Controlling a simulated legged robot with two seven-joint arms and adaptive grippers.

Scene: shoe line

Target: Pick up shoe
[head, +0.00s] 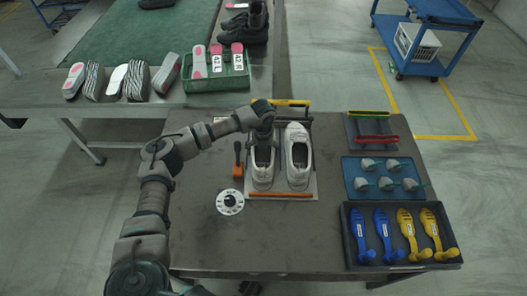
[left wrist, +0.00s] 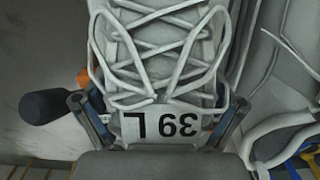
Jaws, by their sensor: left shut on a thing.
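Two grey-white shoes stand side by side on a light board (head: 308,186) on the table. My left gripper (head: 262,136) comes down from above onto the far end of the left shoe (head: 262,172). In the left wrist view the fingers (left wrist: 158,106) are on both sides of the laced tongue of this shoe (left wrist: 165,55), which has a "39 L" label, and are shut on it. The shoe appears to rest on the board. The right shoe (head: 298,158) stands close beside it, and part of it shows at the right of the wrist view (left wrist: 285,80). My right gripper is not in view.
An orange-based tool with a dark handle (head: 238,162) and a round white dial (head: 230,202) are left of the board. Right are a blue tray of grey parts (head: 350,184) and a dark tray (head: 352,262) of blue and yellow shoe forms. A green crate (head: 240,82) stands behind.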

